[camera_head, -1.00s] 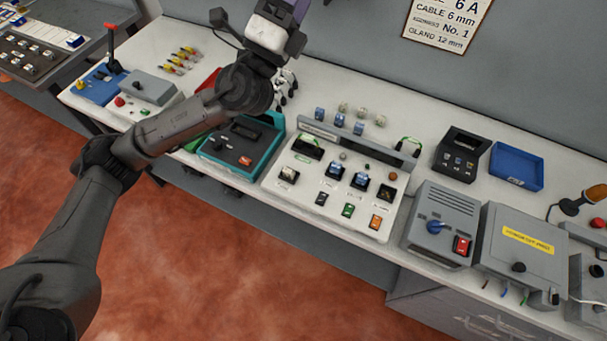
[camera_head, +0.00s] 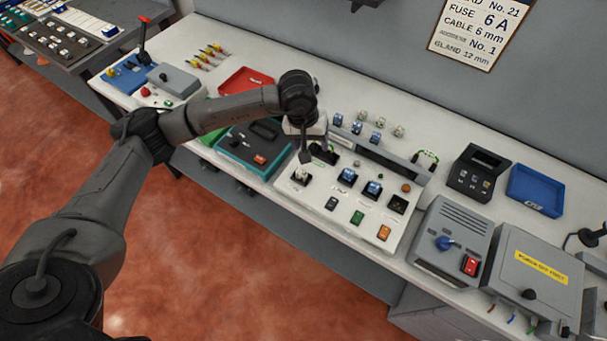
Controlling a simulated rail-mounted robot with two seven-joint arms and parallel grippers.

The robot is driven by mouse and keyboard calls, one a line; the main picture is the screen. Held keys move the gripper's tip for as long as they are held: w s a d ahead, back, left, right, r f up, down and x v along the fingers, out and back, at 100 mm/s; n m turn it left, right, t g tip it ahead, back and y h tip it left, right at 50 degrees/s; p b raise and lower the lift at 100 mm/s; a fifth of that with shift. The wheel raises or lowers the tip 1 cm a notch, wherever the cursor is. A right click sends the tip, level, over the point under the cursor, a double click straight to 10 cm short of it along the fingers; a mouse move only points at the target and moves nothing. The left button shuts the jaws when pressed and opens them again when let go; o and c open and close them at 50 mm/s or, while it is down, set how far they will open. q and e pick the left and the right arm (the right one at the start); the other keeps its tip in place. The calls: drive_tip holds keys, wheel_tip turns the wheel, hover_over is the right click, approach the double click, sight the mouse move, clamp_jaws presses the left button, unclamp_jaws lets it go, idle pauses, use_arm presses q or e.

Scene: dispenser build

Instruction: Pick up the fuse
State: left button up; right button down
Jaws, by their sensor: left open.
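My left gripper (camera_head: 305,153) points down over the left part of the white panel (camera_head: 283,192). It is open, and a finger comes down close to a pale piece (camera_head: 301,175) in the panel's leftmost socket. I cannot tell whether they touch. Two blue-topped pieces (camera_head: 347,176) (camera_head: 373,188) sit in the sockets to the right, and the rightmost socket (camera_head: 397,204) looks dark. Several small blue pieces (camera_head: 377,137) and pale greenish pieces (camera_head: 397,131) stand behind the panel. Which piece is the fuse cannot be told for sure. My right gripper is not in view.
A teal box (camera_head: 236,155) stands left of the panel, with a red tray (camera_head: 247,80) behind it. To the right are a grey switch box (camera_head: 450,235), a black device (camera_head: 478,172), a blue tray (camera_head: 536,190) and a grey cabinet (camera_head: 540,275). A wall sign (camera_head: 477,30) reads "FUSE 6 A".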

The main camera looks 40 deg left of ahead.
use_arm(q)
drive_tip(key=s+a+m+g+y, duration=0.1)
drive_tip(key=s+a+m+g, duration=0.1)
drive_tip(key=m, duration=0.2)
hover_over(301, 173)
drive_tip(key=f, duration=0.8)
drive_tip(key=shift+s+a+f, duration=0.15)
drive_tip(key=shift+a, duration=0.1)
drive_tip(key=shift+d+f+p, duration=0.2)
drive_tip(key=shift+f+p, duration=0.35)
drive_tip(key=shift+f, duration=2.35)
drive_tip(key=c, duration=1)
drive_tip(key=shift+r, duration=0.1)
